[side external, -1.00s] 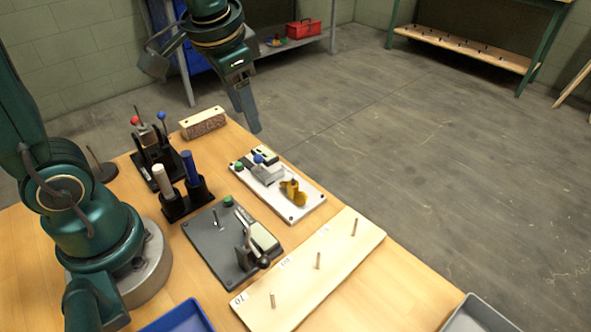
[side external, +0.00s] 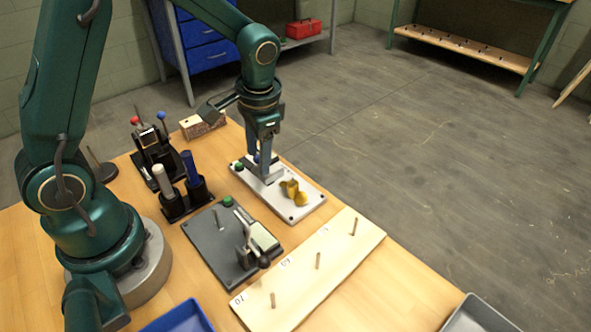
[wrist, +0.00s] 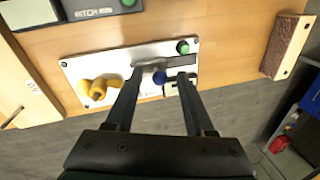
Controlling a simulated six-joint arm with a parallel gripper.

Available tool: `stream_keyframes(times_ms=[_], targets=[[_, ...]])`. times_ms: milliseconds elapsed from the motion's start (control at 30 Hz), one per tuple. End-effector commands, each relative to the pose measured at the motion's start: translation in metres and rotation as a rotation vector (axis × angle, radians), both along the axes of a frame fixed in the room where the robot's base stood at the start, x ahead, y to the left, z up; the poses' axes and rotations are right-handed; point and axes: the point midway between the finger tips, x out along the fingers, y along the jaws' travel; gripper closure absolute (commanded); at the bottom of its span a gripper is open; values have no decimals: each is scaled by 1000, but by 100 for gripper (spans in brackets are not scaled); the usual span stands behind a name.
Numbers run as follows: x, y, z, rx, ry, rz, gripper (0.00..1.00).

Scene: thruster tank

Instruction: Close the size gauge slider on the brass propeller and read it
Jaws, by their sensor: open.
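The brass propeller (side external: 292,190) sits on the white size gauge plate (side external: 308,208), toward its near right end; in the wrist view the propeller (wrist: 97,88) is at the plate's left. The gauge slider has a blue knob (wrist: 159,77), with a green button (wrist: 183,47) at the plate's other end. My gripper (wrist: 158,80) is over the slider, its two fingers spread on either side of the blue knob. In the side view my gripper (side external: 264,172) hides most of the slider. Whether the fingers touch the slider, I cannot tell. The gauge's readout is not legible.
A dark grey gauge (side external: 212,245) with a lever stands near the white plate. A pegged wooden board (side external: 335,250) lies in front. A black holder (side external: 188,203) with white and blue handles and a brush block (side external: 203,122) are behind. A blue tray (side external: 185,318) is at the front edge.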

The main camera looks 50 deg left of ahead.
Motion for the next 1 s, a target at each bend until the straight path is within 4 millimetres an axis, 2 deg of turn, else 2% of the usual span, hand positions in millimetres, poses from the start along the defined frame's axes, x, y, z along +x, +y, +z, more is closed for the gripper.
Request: stream_keyframes(times_ms=[200,333,367,1000], targets=[[0,0,0,0,0,0,46],[0,0,0,0,0,1,96],[0,0,0,0,0,1,100],[0,0,0,1,0,1,100]])
